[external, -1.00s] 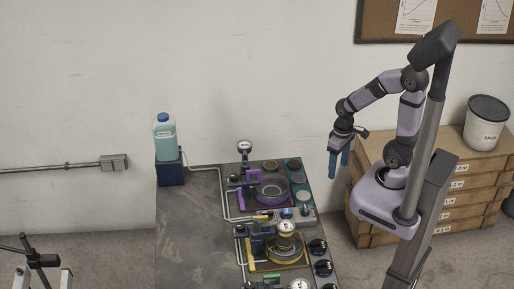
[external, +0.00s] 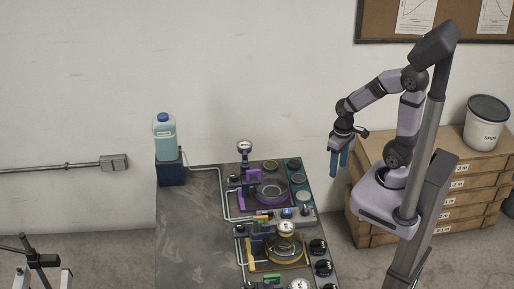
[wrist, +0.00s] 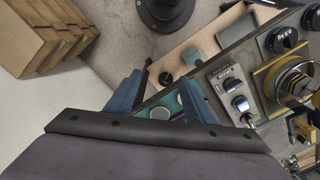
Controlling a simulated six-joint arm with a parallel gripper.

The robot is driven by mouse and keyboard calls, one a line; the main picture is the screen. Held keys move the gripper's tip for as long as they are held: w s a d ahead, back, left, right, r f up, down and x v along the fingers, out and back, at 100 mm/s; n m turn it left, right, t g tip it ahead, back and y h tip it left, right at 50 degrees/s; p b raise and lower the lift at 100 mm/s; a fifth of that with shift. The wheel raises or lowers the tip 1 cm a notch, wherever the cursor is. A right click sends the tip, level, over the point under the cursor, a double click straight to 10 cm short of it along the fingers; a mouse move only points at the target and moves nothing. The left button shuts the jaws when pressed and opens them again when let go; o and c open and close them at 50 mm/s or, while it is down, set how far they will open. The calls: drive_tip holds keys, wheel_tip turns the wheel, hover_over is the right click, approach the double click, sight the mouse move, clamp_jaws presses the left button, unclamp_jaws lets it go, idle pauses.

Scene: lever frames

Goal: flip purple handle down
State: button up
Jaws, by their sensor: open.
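The purple lever frame (external: 250,206) stands at the far end of the table in the external view. Its purple handle (external: 250,176) appears as a short purple bar at the frame's left, beside a round ring (external: 271,189); its exact pose is too small to tell. My gripper (external: 339,165) hangs in the air to the right of the table, pointing down, apart from the handle. Its blue fingers are spread in the wrist view (wrist: 158,95), with nothing between them. The purple handle does not clearly show in the wrist view.
A yellow lever frame (external: 280,266) stands nearer the camera, with black knobs (external: 318,246) at its right. A gauge (external: 244,147) rises behind the purple frame. A blue-capped bottle (external: 164,138) is at the back left. The table's left part (external: 190,235) is clear.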

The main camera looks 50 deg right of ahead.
drive_tip(key=shift+w+a+r, duration=0.15)
drive_tip(key=shift+w+r, duration=0.05)
drive_tip(key=shift+w, duration=0.3)
drive_tip(key=c, duration=1)
drive_tip(key=shift+n+t, duration=0.4)
drive_tip(key=shift+n, duration=0.5)
drive_tip(key=w+a+r, duration=0.1)
drive_tip(key=w, duration=0.1)
drive_tip(key=w+a+r+b, duration=0.1)
drive_tip(key=w, duration=0.2)
drive_tip(key=w+a+r, duration=0.1)
drive_tip(key=w, duration=0.1)
drive_tip(key=shift+w+a, duration=0.2)
drive_tip(key=shift+w, duration=0.15)
clamp_jaws()
drive_tip(key=w+a+r+n+b, duration=0.1)
drive_tip(key=w+a+r+n, duration=0.1)
drive_tip(key=w+a+r, duration=0.2)
drive_tip(key=w+a+r+n+t+y+b, duration=0.1)
drive_tip(key=w+a+r, duration=0.4)
drive_tip(key=a, duration=0.6)
drive_tip(key=w+a+r+n+y+b, duration=0.1)
drive_tip(key=w+a+r+n, duration=0.3)
drive_tip(key=a, duration=0.4)
drive_tip(key=shift+w+r+b, duration=0.55)
drive_tip(key=shift+r+b, duration=0.05)
drive_tip(key=shift+r, duration=0.05)
drive_tip(key=shift+d, duration=0.1)
